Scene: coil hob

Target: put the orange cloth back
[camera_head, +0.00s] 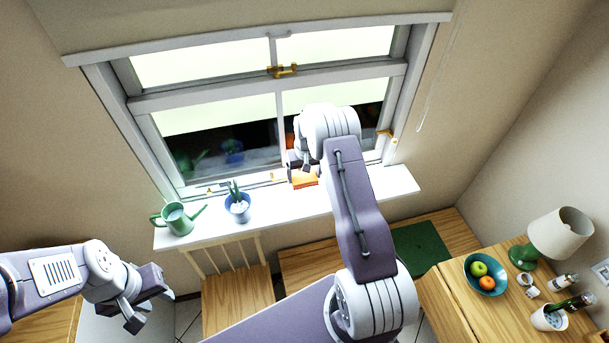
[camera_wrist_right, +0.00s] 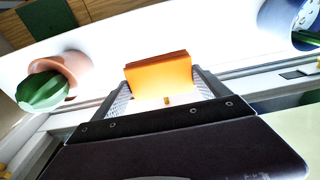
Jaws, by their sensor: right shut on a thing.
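The orange cloth (camera_head: 305,181) is a folded block at the windowsill, below the window pane. In the right wrist view the cloth (camera_wrist_right: 158,73) sits between the two fingers of my right gripper (camera_wrist_right: 160,92), which is shut on it. In the head view my right gripper (camera_head: 301,169) is partly hidden by its own arm. I cannot tell whether the cloth touches the white sill (camera_head: 380,186). My left gripper (camera_head: 148,303) is open and empty at the lower left, away from the sill.
A green watering can (camera_head: 177,220) and a blue pot (camera_head: 238,208) stand on the sill's left part. A cactus in a terracotta pot (camera_wrist_right: 68,66) shows in the wrist view. A wooden chair (camera_head: 235,290) is below. A fruit bowl (camera_head: 486,274) and lamp (camera_head: 559,234) are at right.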

